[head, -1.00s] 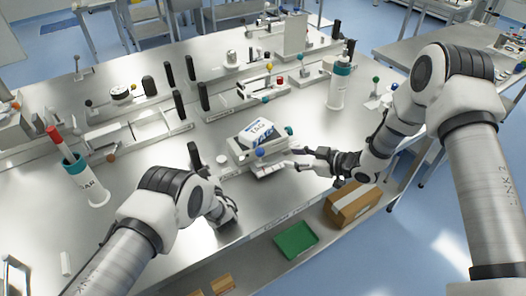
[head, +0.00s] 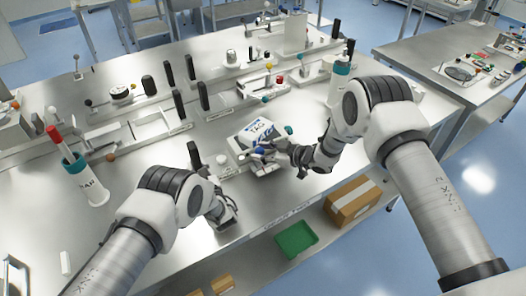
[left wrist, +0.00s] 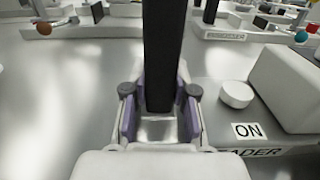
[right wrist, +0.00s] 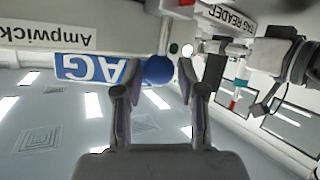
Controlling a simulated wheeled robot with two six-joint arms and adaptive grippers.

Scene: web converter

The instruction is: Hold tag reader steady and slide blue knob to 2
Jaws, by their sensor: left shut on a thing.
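The tag reader (head: 255,131) is a white box with a blue "TAG" label, standing near the table's front edge. A black upright post (left wrist: 162,55) stands at its left end, beside a white button (left wrist: 236,94) and an "ON" label. The blue knob (right wrist: 158,70) is a ball on the reader's front. My right gripper (right wrist: 156,92) is open, with its fingers on either side of the knob. I cannot tell whether they touch it. The number scale is not readable.
Other fixtures with knobs and black posts (head: 203,96) stand behind. A white bottle with a teal collar (head: 338,87) is at back right, and a holder with a red-topped item (head: 86,188) at left. A green tray (head: 296,240) and cardboard box (head: 352,203) lie below the front edge.

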